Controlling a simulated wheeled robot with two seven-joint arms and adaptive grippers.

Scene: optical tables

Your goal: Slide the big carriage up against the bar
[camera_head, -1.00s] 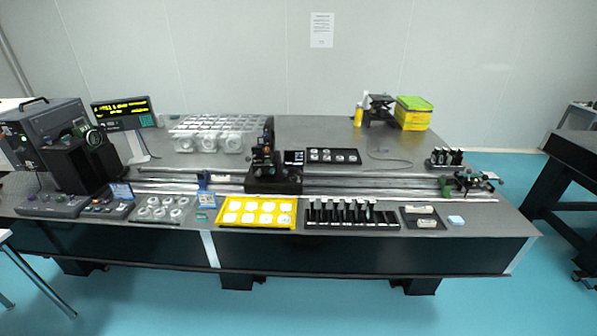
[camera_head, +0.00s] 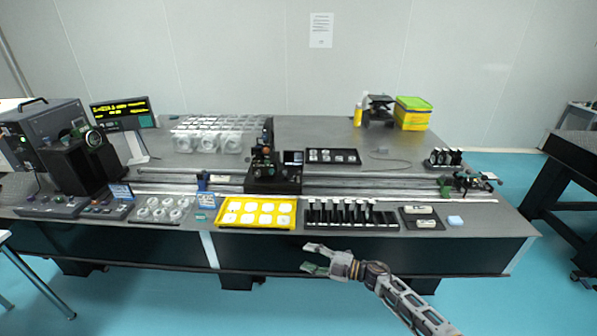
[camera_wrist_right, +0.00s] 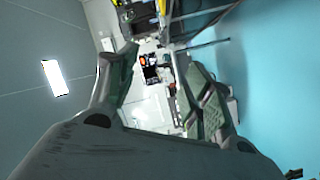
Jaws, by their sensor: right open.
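The big carriage (camera_head: 273,178) is a black block with fittings on top. It sits on the long rail (camera_head: 225,184) near the middle of the optical table. A small dark blue upright part (camera_head: 203,182) stands on the rail to its left, with a gap between them. I cannot tell for sure which part is the bar. My right gripper (camera_head: 306,257) is open and empty, in front of the table's front edge and below the carriage in the picture. Its two spread fingers also show in the right wrist view (camera_wrist_right: 159,55). My left gripper is not in view.
A yellow tray (camera_head: 222,217), a row of black holders (camera_head: 350,224) and a dark tray (camera_head: 408,226) line the table's front. A clear rack (camera_head: 215,143) stands behind the rail. A green and yellow box (camera_head: 413,117) is at the back right. The rail has bare stretches beside the carriage.

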